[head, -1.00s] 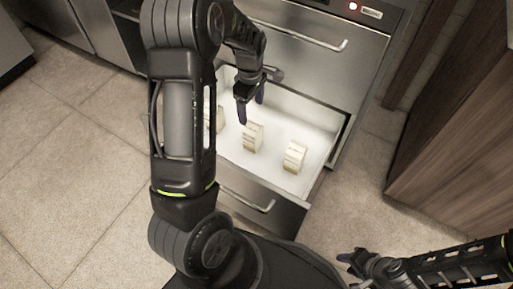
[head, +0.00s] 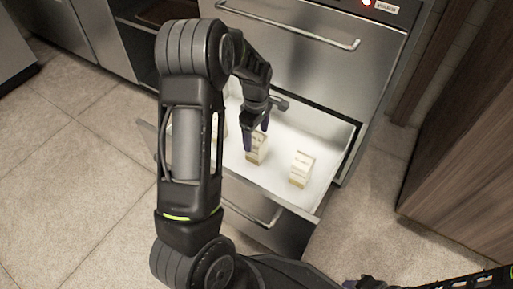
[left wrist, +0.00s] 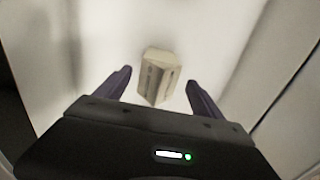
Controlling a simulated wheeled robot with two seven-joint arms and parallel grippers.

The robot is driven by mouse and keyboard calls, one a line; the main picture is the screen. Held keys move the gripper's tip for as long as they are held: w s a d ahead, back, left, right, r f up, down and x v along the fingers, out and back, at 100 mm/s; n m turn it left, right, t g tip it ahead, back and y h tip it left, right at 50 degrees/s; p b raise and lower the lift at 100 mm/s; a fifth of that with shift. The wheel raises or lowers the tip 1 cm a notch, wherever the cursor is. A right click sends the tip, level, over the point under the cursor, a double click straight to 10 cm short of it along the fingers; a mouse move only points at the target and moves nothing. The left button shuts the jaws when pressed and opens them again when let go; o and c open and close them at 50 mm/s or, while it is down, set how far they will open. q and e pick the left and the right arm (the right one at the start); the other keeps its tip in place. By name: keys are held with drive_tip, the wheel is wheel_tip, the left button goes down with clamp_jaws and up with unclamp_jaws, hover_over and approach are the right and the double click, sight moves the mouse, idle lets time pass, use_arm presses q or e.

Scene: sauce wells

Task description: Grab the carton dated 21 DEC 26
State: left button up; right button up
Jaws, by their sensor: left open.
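Pale cartons with tan bases stand in an open white drawer (head: 283,186). The middle carton (head: 257,152) is just below my left gripper (head: 257,138), which partly covers it. The right carton (head: 301,168) stands apart, nearer the drawer's right side. A third carton (head: 219,128) is mostly hidden behind my left arm. In the left wrist view one carton (left wrist: 158,78) lies ahead, between the two open fingers of the left gripper (left wrist: 158,82) and not touching either. Dates on the cartons are too small to read. My right gripper (head: 362,284) shows only in part at the bottom edge.
The steel drawer front (head: 262,207) with its handle is on the near side. A closed steel drawer (head: 300,50) stands above and behind. A wooden panel (head: 462,140) is at the right. Tiled floor lies clear at the left.

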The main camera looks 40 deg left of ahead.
use_arm(q)
wheel_tip(320, 180, down, 4)
drive_tip(key=b, duration=0.3)
drive_tip(key=shift+w+f, duration=0.1)
drive_tip(key=shift+f, duration=0.5)
clamp_jaws()
idle(0.9)
drive_tip(key=shift+w+r, duration=0.1)
